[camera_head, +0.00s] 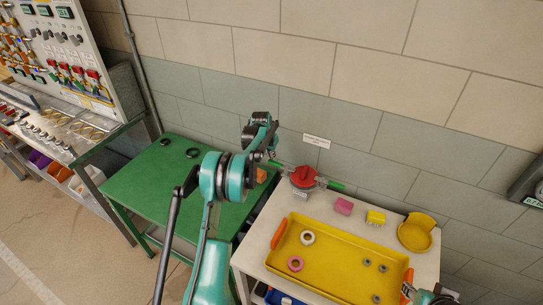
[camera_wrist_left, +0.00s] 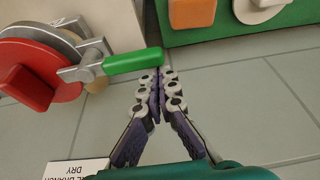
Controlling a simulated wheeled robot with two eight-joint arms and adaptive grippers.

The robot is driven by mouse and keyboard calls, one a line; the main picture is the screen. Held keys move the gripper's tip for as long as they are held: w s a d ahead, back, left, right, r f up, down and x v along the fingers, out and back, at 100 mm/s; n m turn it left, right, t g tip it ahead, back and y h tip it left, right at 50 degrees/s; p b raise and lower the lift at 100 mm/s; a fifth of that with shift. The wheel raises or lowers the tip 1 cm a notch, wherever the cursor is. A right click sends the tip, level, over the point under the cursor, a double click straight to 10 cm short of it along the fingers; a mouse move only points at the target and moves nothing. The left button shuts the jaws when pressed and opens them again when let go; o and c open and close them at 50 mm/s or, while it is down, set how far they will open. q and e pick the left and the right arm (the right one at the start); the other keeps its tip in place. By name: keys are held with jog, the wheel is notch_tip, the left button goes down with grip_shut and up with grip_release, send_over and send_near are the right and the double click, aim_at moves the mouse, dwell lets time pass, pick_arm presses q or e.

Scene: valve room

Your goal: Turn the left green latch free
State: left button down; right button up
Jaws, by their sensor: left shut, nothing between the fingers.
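The red round valve cover (camera_head: 303,178) sits against the wall behind the table. Its left green latch (camera_head: 275,164) points left and its right green latch (camera_head: 337,185) points right. In the left wrist view, one green latch handle (camera_wrist_left: 132,61) extends on a metal arm from the red cover (camera_wrist_left: 45,75). My left gripper (camera_head: 271,156) is at the left latch. Its fingers (camera_wrist_left: 160,75) are shut and empty, with tips right beside the handle's end; I cannot tell whether they touch. My right gripper (camera_head: 408,290) is partly visible at the lower right; its jaws are unclear.
A yellow tray (camera_head: 345,256) with rings and nuts lies on the white table. A green table (camera_head: 150,187) is at left, beside a tool panel (camera_head: 65,50).

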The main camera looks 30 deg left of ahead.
aim_at(268, 161)
pick_arm(q)
jog(key=s+n, duration=0.1)
jog(key=n, duration=0.1)
jog(key=s+n+y+b, duration=0.1)
jog(key=s+n, duration=0.1)
jog(key=shift+s+d+n+y, duration=0.1)
jog(key=shift+s+n+y, duration=0.2)
jog(key=shift+n, duration=0.1)
jog(key=s+d+n+g+y+b, duration=0.1)
jog(key=s+d+n+g+y, duration=0.1)
jog(key=s+d+n, duration=0.4)
jog(key=n+g, duration=0.1)
jog(key=n, duration=0.3)
jog(key=shift+s+d+b, duration=0.15)
jog(key=shift+d+b, duration=0.15)
jog(key=shift+d, duration=0.05)
jog(key=shift+d, duration=0.1)
dwell(0.4)
